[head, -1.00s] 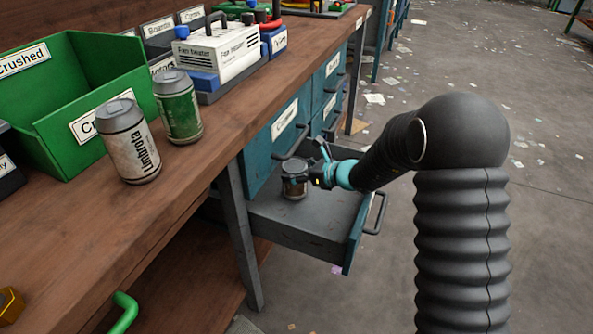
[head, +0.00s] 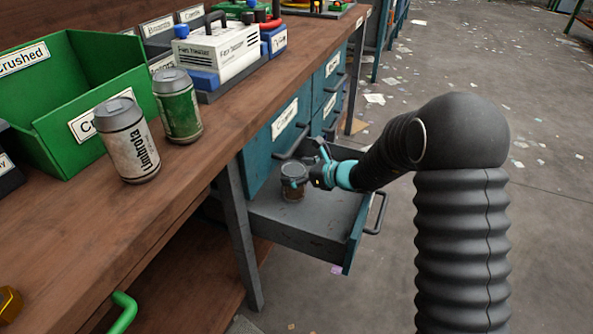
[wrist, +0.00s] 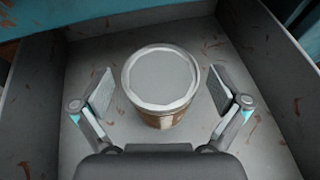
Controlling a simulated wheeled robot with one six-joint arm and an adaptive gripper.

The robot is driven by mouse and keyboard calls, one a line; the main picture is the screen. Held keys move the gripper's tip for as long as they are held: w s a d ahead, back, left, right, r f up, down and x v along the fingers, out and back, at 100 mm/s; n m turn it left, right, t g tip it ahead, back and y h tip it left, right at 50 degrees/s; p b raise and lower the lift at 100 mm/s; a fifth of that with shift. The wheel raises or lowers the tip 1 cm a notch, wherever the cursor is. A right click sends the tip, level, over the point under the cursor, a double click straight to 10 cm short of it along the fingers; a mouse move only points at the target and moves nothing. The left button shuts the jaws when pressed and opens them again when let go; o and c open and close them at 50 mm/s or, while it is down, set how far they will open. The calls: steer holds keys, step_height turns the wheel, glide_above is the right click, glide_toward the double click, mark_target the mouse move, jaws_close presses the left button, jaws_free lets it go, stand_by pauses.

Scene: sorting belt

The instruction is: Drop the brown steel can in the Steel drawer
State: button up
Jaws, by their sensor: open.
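The brown can (head: 293,183) stands upright inside the open drawer (head: 290,226), on its grey floor. In the wrist view the can (wrist: 161,85) shows its pale round lid and a strip of brown side. My gripper (head: 300,176) is at the can in the drawer. In the wrist view my gripper (wrist: 161,93) is open, with one finger on each side of the can and a gap between each finger and the can. The open drawer's label is not readable from here.
A white can (head: 127,140) and a green can (head: 178,106) stand on the wooden bench (head: 120,228) beside a green bin (head: 70,95) labelled Crushed. Closed teal drawers (head: 328,85) stand behind the open one. Grey drawer walls surround my gripper.

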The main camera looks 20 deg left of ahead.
steer(key=v, duration=1.2)
steer(key=shift+r, duration=0.5)
steer(key=s+d+r+n+g+h, duration=0.1)
steer(key=s+d+r+n+h, duration=0.1)
steer(key=s+d+r+n, duration=0.5)
steer(key=s+d+r+n+g+h, duration=0.1)
steer(key=s+d+r+n+h, duration=0.15)
steer(key=s+n, duration=0.4)
steer(key=s+d+r+n+t+h, duration=0.1)
steer(key=s+d+n+t+h, duration=0.1)
steer(key=s+d+n+h, duration=0.2)
steer(key=s+d+r+n+t+h, duration=0.1)
steer(key=s+d+n+h, duration=0.2)
steer(key=s+d, duration=0.8)
steer(key=d+h, duration=0.1)
steer(key=d, duration=0.2)
steer(key=shift+d+r+n+t, duration=0.3)
steer(key=shift+d+n+t, duration=0.05)
steer(key=shift+t, duration=0.05)
steer(key=shift+h, duration=0.25)
steer(key=shift+c, duration=0.2)
